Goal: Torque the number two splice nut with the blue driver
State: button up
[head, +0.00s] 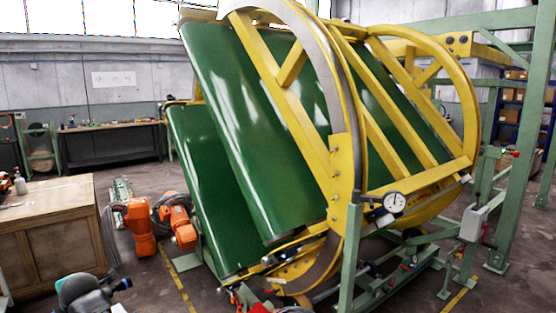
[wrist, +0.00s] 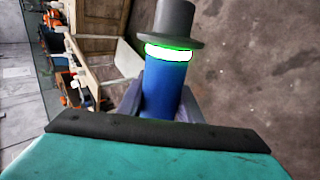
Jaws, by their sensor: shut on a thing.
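My gripper (wrist: 160,104) is shut on the blue driver (wrist: 167,82), seen in the wrist view. The driver has a blue body, a glowing green band and a dark grey, wider collar at its far end. In the head view my gripper shows small at the bottom left, well left of the ring inverter and apart from it. The yellow ring inverter (head: 347,100) stands tilted, with green panels inside. A bolted yellow plate (head: 344,165) sits on its near ring. I cannot make out a number two mark or tell which fastener is the splice nut.
A wooden crate bench (head: 55,245) stands at the left. Orange machine parts (head: 140,222) lie on the floor between it and the inverter. A green post (head: 350,260) and a dial gauge (head: 395,202) are at the inverter's front. A workbench (head: 110,125) is along the back wall.

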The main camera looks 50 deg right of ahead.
jog(key=shift+d+r, duration=0.1)
jog(key=shift+d, duration=0.05)
jog(key=d+r+m+t+h+p, duration=0.1)
jog(key=d+r, duration=0.4)
jog(key=d, duration=0.6)
jog(key=d+r+t+p, duration=0.15)
jog(key=d+r, duration=0.35)
jog(key=d, duration=0.7)
jog(key=d+r+m+t+h+p, duration=0.15)
jog(key=d+r, duration=0.25)
jog(key=d, duration=0.7)
jog(key=s+d+r+p, duration=0.1)
jog(key=s+d+r, duration=0.5)
jog(key=d, duration=0.4)
jog(key=s+d+r+m+h+p, duration=0.1)
jog(key=s+d+r, duration=0.5)
jog(key=d, duration=0.4)
jog(key=s+d+r+t+h+p, duration=0.1)
jog(key=s+d+r, duration=0.5)
jog(key=s+d, duration=0.2)
jog(key=d, duration=0.2)
jog(key=shift+d+p, duration=0.35)
jog(key=shift+d, duration=0.05)
jog(key=shift+s+f+b, duration=0.15)
jog(key=shift+s+b, duration=0.05)
jog(key=shift+b, duration=0.7)
